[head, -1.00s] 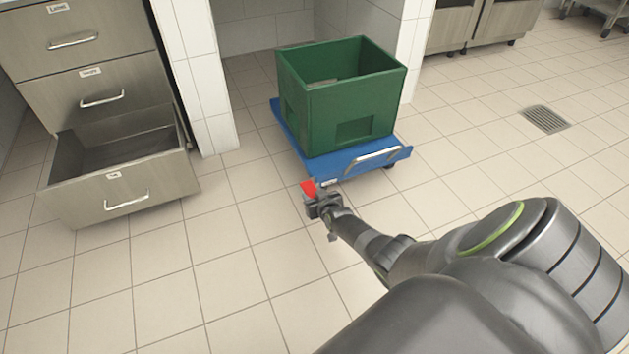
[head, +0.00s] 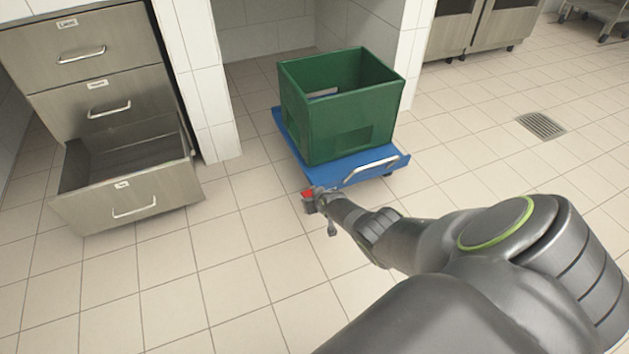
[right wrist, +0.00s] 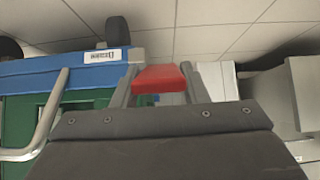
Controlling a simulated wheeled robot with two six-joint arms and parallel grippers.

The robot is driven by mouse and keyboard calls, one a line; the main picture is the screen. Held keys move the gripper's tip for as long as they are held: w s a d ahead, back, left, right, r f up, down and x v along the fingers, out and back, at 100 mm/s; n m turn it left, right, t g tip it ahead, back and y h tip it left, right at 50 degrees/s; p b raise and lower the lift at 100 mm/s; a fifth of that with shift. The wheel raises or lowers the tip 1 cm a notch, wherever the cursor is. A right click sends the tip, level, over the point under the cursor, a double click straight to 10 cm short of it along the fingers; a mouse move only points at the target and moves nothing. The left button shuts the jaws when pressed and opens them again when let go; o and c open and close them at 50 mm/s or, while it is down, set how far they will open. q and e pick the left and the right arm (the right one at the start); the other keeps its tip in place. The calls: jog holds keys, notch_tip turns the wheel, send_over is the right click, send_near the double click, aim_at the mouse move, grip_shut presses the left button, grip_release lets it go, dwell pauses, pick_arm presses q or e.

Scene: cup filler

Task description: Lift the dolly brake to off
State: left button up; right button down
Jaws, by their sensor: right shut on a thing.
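The blue dolly (head: 382,164) stands on the tiled floor with a green crate (head: 315,125) on it. Its red brake pedal (head: 307,192) is at the near left corner, and it also shows in the right wrist view (right wrist: 160,78). My right gripper (head: 311,199) is at that corner. In the right wrist view its two fingers (right wrist: 158,84) stand on either side of the red pedal and are shut on it. A white label (right wrist: 103,56) is on the dolly's blue edge beside the pedal. My left gripper is not in view.
A metal handle (head: 371,168) rises from the dolly's near edge. A steel cabinet with its bottom drawer (head: 135,207) pulled out stands at the left. A tiled pillar (head: 195,90) is behind. A floor drain (head: 541,126) lies at the right. The near floor is open.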

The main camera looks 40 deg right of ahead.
dwell(0.4)
jog(key=c, duration=0.8)
grip_release()
jog(key=shift+c, duration=0.2)
jog(key=shift+r, duration=0.2)
